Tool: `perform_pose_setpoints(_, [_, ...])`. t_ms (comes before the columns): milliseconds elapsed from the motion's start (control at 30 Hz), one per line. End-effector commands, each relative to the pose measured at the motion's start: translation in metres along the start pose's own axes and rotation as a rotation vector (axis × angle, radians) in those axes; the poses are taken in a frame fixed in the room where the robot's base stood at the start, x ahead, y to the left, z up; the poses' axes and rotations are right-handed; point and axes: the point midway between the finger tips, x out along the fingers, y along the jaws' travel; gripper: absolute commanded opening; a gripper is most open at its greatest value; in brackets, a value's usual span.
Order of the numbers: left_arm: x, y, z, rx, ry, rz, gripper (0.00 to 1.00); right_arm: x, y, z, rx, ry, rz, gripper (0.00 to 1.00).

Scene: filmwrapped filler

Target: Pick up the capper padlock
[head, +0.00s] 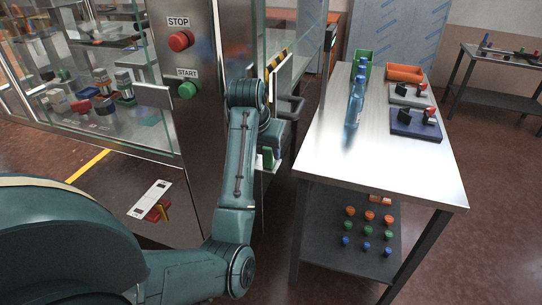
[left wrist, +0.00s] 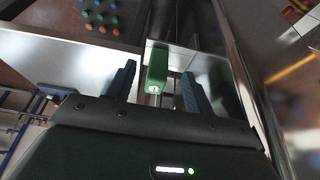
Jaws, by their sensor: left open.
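A green padlock-like block (left wrist: 157,68) with a small white round mark on its end shows in the left wrist view. It sits between the two dark fingers of my left gripper (left wrist: 158,78), with a visible gap on each side. In the head view a green piece (head: 267,158) shows beside my left gripper (head: 274,140), at the machine's edge by the dark door handle (head: 291,108). The fingers are open and I see no contact. Metal bars show below the block in the wrist view; how it is attached is unclear. My right gripper is out of view.
A steel table (head: 345,165) stands to the right, with a blue bottle (head: 354,103), an orange bin (head: 405,73) and a blue board (head: 415,124) on it. Several coloured caps lie on its lower shelf (head: 335,235). The steel machine panel (head: 185,130) is close to my left arm.

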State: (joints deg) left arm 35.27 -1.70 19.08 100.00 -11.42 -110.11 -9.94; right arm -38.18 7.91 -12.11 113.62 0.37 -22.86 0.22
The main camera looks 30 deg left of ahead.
Motion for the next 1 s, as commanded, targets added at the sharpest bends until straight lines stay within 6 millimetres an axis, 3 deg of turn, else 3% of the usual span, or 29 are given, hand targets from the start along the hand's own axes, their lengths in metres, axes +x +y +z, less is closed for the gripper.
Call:
perform_pose_setpoints(100, [0.006,0.0,-0.019,0.0,-0.002,0.0,0.53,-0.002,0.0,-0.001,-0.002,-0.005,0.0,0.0])
perform_pose_setpoints(300, [0.013,0.0,-0.034,0.0,-0.001,0.0,0.53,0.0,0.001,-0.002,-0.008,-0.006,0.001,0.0])
perform_pose_setpoints(433, [0.021,0.0,-0.036,0.0,-0.002,-0.001,0.53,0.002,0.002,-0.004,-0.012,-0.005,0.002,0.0])
perform_pose_setpoints(700, [0.059,0.0,-0.035,0.0,-0.003,0.0,0.53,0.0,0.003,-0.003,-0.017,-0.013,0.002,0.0])
perform_pose_setpoints(1000, [0.065,0.0,-0.035,0.0,-0.001,0.0,0.53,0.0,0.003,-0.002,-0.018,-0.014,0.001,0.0])
